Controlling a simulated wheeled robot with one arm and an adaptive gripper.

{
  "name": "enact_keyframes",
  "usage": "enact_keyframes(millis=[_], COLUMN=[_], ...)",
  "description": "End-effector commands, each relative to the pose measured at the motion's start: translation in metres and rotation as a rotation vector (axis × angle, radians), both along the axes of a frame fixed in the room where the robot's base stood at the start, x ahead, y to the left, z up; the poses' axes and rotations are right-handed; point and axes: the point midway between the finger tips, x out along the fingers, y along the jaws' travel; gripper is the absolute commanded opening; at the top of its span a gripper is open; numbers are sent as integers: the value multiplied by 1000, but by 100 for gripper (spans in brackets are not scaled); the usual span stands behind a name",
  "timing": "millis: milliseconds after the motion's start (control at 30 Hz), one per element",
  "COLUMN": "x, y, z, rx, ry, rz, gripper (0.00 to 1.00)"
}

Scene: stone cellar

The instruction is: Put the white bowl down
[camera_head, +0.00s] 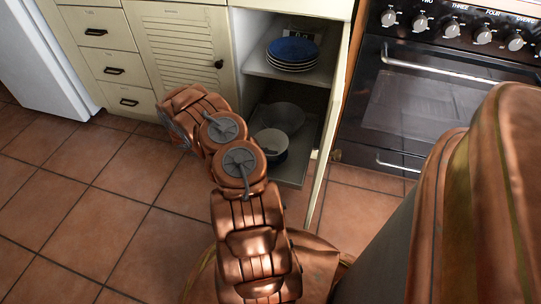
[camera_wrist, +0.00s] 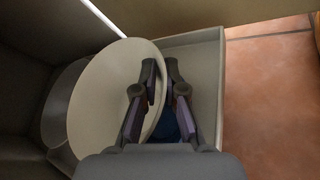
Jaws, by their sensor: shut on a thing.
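The white bowl (camera_head: 270,141) is inside the open cabinet, low down at the bottom shelf, in the head view. It fills the left middle of the wrist view (camera_wrist: 98,95), tilted in the picture. My gripper (camera_wrist: 162,75) is shut on the bowl's right rim, with one finger inside and one outside. In the head view my arm hides the fingers. I cannot tell whether the bowl's base touches the shelf (camera_head: 293,171). Something blue (camera_wrist: 167,125) shows beneath the rim between the fingers.
A grey bowl (camera_head: 284,115) sits behind the white one, close to it. Plates with a blue one on top (camera_head: 293,48) are stacked on the upper shelf (camera_head: 255,62). The open cabinet door (camera_head: 329,130) stands at right, beside the oven (camera_head: 430,100). Tiled floor lies in front.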

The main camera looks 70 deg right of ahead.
Motion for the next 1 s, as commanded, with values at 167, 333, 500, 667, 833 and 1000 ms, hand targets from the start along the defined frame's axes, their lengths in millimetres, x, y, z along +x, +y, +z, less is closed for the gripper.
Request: enact_keyframes(millis=[167, 333, 500, 667, 833, 1000], x=[0, 0, 0, 0, 0, 0], y=[0, 0, 0, 0, 0, 0], z=[-5, -4, -4, -4, -3, 8], rx=[-1, 0, 0, 0, 0, -1], ry=[0, 0, 0, 0, 0, 0], rz=[1, 0, 0, 0, 0, 0], gripper=[0, 16, 34, 35, 35, 35])
